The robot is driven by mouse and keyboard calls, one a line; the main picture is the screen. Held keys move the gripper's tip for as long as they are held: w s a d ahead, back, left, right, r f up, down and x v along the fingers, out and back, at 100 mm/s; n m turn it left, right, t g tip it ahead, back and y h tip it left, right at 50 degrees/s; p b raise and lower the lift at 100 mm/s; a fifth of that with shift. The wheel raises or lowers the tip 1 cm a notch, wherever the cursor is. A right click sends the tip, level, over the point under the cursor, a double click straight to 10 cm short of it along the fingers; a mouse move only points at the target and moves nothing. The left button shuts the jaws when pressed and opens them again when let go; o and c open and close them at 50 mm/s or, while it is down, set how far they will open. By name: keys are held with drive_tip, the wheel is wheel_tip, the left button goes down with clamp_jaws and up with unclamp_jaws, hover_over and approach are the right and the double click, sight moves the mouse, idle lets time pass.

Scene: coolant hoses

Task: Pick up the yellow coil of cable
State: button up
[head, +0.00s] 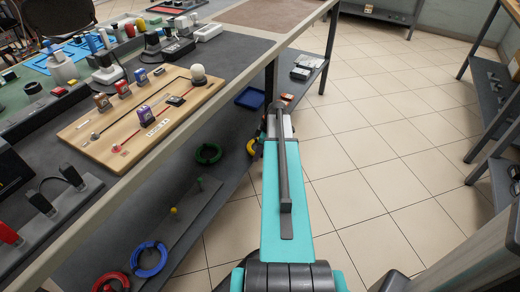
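The yellow coil of cable (251,146) is at the far end of the lower shelf under the bench, close to the shelf's edge. Only its left part shows; my arm covers the rest. My teal arm reaches forward from the bottom of the head view, and its far end is right beside the coil. My gripper (264,133) is mostly hidden behind the arm's end, by the coil. I cannot see its fingers clearly, nor whether they touch the coil.
A blue tray (250,98) is farther back. The bench top above holds a wooden board (150,105). Tiled floor (390,150) is clear at right.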

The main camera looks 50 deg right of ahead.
idle(0.4)
clamp_jaws()
drive_tip(key=shift+r, duration=0.15)
drive_tip(key=shift+r+p, duration=0.35)
drive_tip(key=shift+r, duration=0.2)
drive_tip(key=shift+s+a+r+p, duration=0.15)
drive_tip(key=shift+r+p, duration=0.1)
drive_tip(key=shift+r, duration=0.35)
drive_tip(key=shift+s+a+r+p, duration=0.15)
drive_tip(key=shift+r+p, duration=0.1)
drive_tip(key=shift+r, duration=0.35)
drive_tip(key=s+a+r+p, duration=0.1)
drive_tip(key=s+a+p, duration=0.3)
drive_tip(key=s+a, duration=0.4)
drive_tip(key=shift+s+a+r+p, duration=0.25)
drive_tip(key=shift+s+a+p, duration=0.15)
drive_tip(key=shift+s, duration=0.25)
drive_tip(key=p, duration=0.3)
drive_tip(key=shift+s+a, duration=0.2)
drive_tip(key=shift+s, duration=0.05)
